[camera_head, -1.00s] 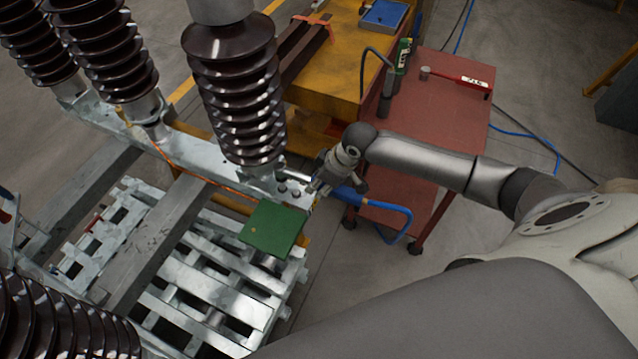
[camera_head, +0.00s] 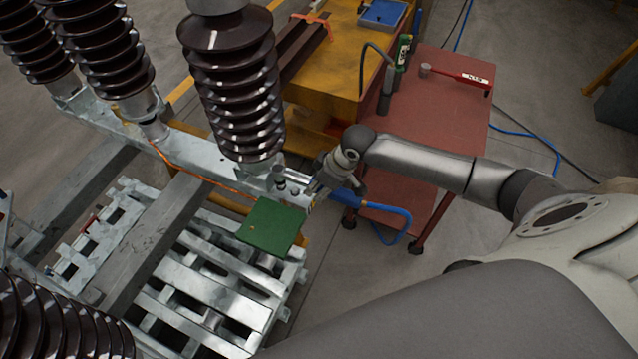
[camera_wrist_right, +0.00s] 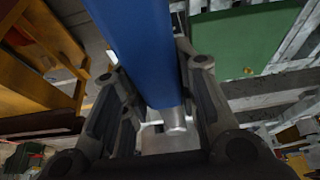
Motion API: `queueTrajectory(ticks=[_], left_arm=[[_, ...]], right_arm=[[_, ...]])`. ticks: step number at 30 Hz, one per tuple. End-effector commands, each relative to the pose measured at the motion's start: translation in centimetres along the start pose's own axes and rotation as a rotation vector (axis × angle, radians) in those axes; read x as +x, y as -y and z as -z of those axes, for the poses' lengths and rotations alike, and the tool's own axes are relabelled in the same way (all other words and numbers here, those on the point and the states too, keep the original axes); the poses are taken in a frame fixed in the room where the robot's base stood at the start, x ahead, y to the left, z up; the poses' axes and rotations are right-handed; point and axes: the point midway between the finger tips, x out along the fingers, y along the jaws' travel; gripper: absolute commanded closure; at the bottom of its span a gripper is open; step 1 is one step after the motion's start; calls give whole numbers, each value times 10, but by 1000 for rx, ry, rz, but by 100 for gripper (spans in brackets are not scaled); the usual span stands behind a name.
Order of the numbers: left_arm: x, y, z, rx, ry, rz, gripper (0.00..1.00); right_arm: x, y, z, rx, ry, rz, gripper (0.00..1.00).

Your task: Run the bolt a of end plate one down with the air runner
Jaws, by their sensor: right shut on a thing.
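My right gripper (camera_head: 330,183) is shut on the blue air runner (camera_head: 343,198); its blue hose trails to the right. In the right wrist view, the runner's blue body (camera_wrist_right: 135,45) lies between the dark fingers (camera_wrist_right: 160,105), with a silver end (camera_wrist_right: 173,119) showing. End plate one is not clearly identifiable. Bolt-like parts (camera_head: 280,183) stand on the grey beam end (camera_head: 262,182), below the near brown insulator (camera_head: 232,95). The gripper is just right of them. I cannot tell which is bolt a or whether the runner touches it. My left gripper is not in view.
A green plate (camera_head: 270,228) lies in front of the beam end, over slatted grey metalwork (camera_head: 205,310). A red cart (camera_head: 450,115) stands behind my right arm, with a red-handled tool (camera_head: 462,78) on it. A yellow bench (camera_head: 335,75) stands behind the insulator.

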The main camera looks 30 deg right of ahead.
Motion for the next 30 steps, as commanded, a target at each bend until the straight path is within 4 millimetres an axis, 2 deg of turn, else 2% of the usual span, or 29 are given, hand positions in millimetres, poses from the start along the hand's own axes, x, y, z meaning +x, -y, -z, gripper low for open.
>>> queueTrajectory(ticks=[30], left_arm=[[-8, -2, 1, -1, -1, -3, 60]], right_arm=[[-1, -2, 2, 0, -6, -1, 100]])
